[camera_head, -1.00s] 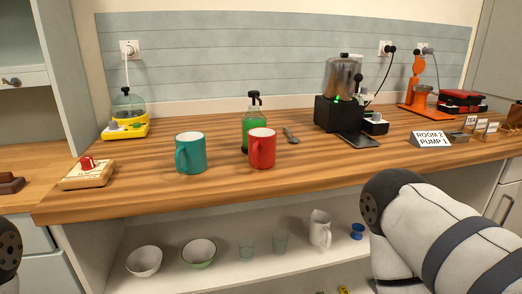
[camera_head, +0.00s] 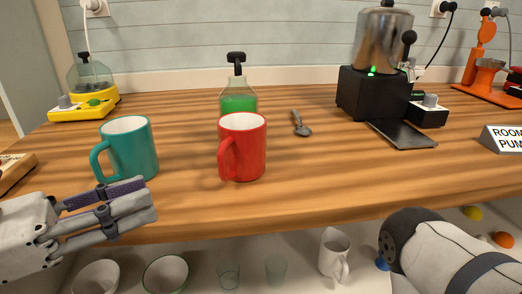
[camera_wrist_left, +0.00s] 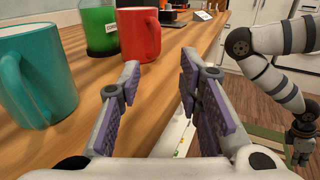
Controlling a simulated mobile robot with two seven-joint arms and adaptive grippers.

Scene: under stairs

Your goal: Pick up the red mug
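The red mug (camera_head: 243,148) stands upright on the wooden counter, its handle towards the lower left in the head view. In the left wrist view the red mug (camera_wrist_left: 138,36) is ahead, beyond the fingers and a little left. My left gripper (camera_head: 148,200) is at the counter's front edge, left of and nearer than the red mug and not touching it. In the left wrist view its fingers (camera_wrist_left: 160,85) are apart with nothing between them. My right arm shows at the lower right of the head view; its gripper cannot be made out there.
A teal mug (camera_head: 130,150) stands left of the red mug, close to my left gripper. A green soap bottle (camera_head: 238,95) is just behind the red mug, and a spoon (camera_head: 300,124) lies to its right. Bowls and glasses stand on the shelf (camera_head: 205,262) below.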

